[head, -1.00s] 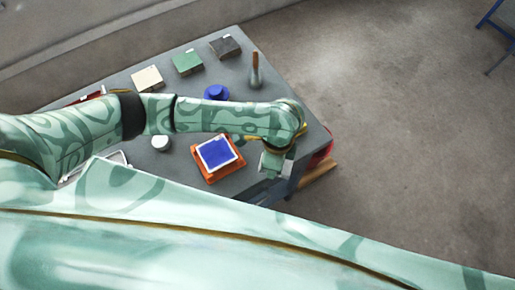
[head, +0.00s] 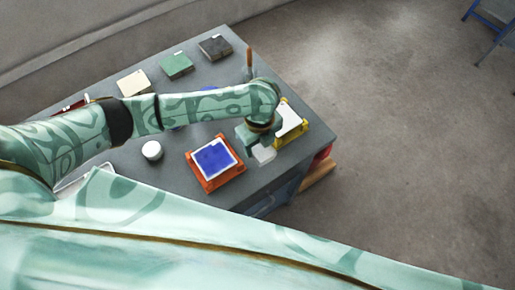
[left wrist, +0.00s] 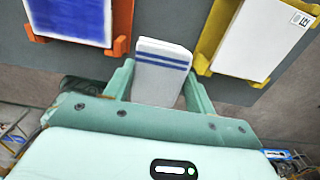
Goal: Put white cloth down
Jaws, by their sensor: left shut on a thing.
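My left gripper (left wrist: 158,85) is shut on the white cloth (left wrist: 160,75), a folded white piece with two blue stripes. In the head view the left gripper (head: 262,142) holds the cloth (head: 263,155) over the right part of the grey table, between an orange holder and a yellow holder. I cannot tell whether the cloth touches the table. My right gripper is not in view.
The orange holder (head: 235,174) carries a blue tile (head: 214,158). The yellow holder (head: 293,139) carries a white tile (head: 289,118). A white round container (head: 152,150) stands to the left. Beige, green and dark tile stacks (head: 214,47) line the back of the grey table (head: 205,78).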

